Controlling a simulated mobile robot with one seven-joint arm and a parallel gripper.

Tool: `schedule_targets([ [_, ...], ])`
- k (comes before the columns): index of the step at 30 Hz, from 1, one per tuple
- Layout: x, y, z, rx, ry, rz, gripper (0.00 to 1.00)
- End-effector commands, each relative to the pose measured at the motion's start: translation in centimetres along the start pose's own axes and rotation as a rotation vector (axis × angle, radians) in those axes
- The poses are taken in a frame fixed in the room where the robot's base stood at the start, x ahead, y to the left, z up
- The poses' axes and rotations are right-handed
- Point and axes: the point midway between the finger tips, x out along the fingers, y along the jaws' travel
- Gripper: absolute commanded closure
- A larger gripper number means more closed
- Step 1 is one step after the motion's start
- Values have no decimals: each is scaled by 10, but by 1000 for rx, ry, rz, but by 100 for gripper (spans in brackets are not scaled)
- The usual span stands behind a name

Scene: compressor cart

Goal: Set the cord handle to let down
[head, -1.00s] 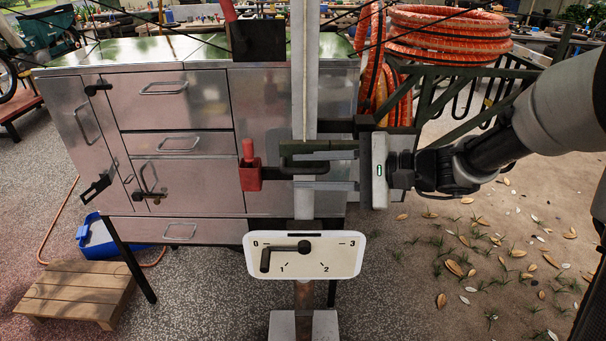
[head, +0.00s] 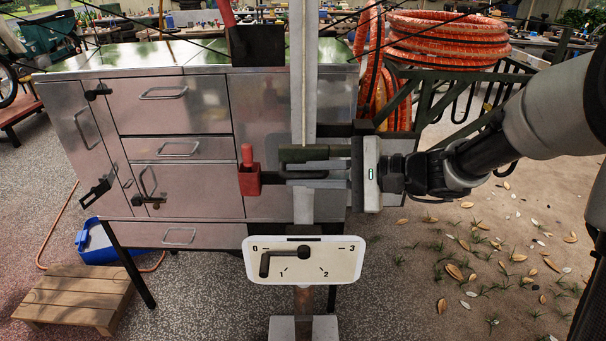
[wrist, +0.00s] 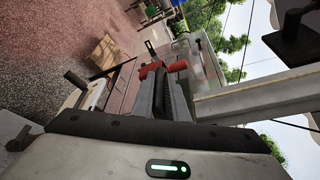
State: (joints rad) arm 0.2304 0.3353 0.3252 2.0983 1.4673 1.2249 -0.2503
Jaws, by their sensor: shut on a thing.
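A red holder with a red grip (head: 249,180) sits just left of the post. A metal cabinet (head: 175,110) stands behind. Orange hose coils (head: 445,40) lie on a dark rack at the right. A wooden step (head: 75,300) is at the lower left.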

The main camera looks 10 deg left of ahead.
Motion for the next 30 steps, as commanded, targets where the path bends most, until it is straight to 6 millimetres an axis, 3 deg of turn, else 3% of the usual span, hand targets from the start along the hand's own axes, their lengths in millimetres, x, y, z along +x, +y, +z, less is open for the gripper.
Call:
schedule_targets([
  [4,-1,-12,11,-1,-6,5,100],
  [8,-7,-35,26,-3,-8,4,100],
  [24,-46,-190,126,-9,-12,3,100],
  [30,-59,-240,158,-8,-14,4,100],
])
